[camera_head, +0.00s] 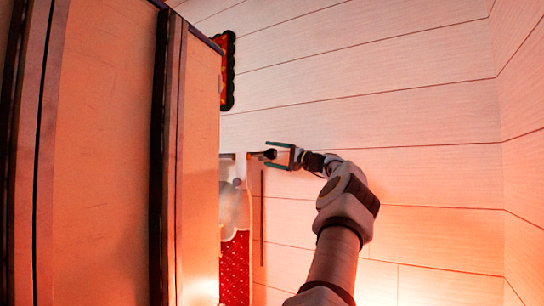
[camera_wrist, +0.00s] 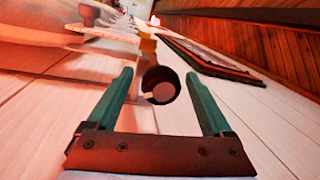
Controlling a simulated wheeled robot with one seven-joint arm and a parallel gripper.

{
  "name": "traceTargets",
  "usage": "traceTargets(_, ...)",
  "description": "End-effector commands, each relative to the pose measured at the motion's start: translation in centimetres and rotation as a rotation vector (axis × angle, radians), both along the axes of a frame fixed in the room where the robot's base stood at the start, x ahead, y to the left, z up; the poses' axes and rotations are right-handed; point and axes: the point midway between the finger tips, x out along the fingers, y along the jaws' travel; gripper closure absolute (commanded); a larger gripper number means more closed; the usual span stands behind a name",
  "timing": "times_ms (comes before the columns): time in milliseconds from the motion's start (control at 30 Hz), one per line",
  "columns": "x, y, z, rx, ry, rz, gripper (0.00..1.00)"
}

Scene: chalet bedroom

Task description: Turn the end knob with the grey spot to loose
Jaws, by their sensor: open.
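The end knob (camera_wrist: 165,91) is a dark, round knob with a greyish spot on its end face, seen nearly end-on in the wrist view. A small pale mark shows at its left edge. In the head view the knob (camera_head: 271,154) is a small dark shape at the end of a short rod. My gripper (camera_wrist: 158,76) is open, with one green finger on each side of the knob and visible gaps between. In the head view my gripper (camera_head: 267,154) reaches left, its fingers above and below the knob. I cannot tell the depth of the overlap exactly.
A large wooden panel (camera_head: 200,160) stands close on the left in the head view. A red bed cover (camera_head: 236,270) and pale bedding lie below the knob. A dark-framed red picture (camera_head: 227,70) hangs above. The plank wall (camera_head: 400,110) to the right is bare.

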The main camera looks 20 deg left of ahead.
Motion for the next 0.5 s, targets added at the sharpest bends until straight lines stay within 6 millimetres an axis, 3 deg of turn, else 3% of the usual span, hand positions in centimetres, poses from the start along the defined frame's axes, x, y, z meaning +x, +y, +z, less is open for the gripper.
traceTargets(167, 0.0, -0.6, -0.2, 0.0, 0.0, -0.002, 0.15)
traceTargets(500, -0.7, -5.6, -1.3, -0.001, 0.0, -0.002, 0.15)
